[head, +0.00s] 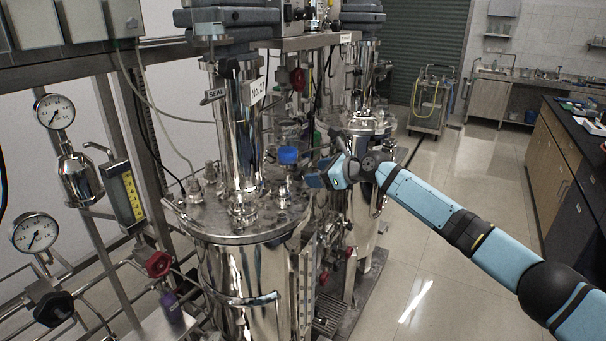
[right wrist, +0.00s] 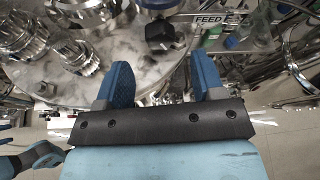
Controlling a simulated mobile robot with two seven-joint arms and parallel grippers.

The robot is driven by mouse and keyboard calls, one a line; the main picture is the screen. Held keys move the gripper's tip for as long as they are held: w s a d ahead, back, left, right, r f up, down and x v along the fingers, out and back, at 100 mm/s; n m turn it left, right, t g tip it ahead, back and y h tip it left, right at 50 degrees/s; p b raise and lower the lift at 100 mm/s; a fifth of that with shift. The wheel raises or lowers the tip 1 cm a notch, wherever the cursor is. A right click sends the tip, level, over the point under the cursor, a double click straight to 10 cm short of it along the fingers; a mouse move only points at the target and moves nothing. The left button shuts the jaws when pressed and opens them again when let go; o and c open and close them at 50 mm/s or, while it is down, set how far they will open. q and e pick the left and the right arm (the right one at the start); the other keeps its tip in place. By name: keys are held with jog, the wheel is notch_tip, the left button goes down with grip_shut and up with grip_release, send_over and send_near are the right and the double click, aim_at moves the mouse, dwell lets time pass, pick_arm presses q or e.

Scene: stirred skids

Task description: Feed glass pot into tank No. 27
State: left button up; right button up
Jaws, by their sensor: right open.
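Tank No. 27 (head: 240,240) is a shiny steel vessel, with its number plate (head: 257,90) on the upper column. Its flat lid (right wrist: 130,70) carries several fittings, and a dark round fitting (right wrist: 160,35) lies beyond my fingers, near a FEED label (right wrist: 208,26). A blue cap (head: 288,155) shows over the lid's right side; I cannot tell if it belongs to the glass pot, which I cannot clearly pick out. My right gripper (head: 312,178) is open and empty at the lid's right edge; its spread fingers show in the right wrist view (right wrist: 160,74). Part of my left gripper (right wrist: 42,155) appears there at lower left, its jaws unclear.
A second steel tank (head: 362,140) stands behind. Gauges (head: 36,232), pipes and a red valve knob (head: 159,264) crowd the left. A cart (head: 430,100) stands at the back and a dark-topped bench (head: 575,125) at right. The floor between is clear.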

aim_at(302, 175)
jog(key=x, duration=0.5)
jog(key=shift+w+a+f, duration=0.15)
jog(key=shift+a+f, duration=0.05)
jog(key=shift+c, duration=0.3)
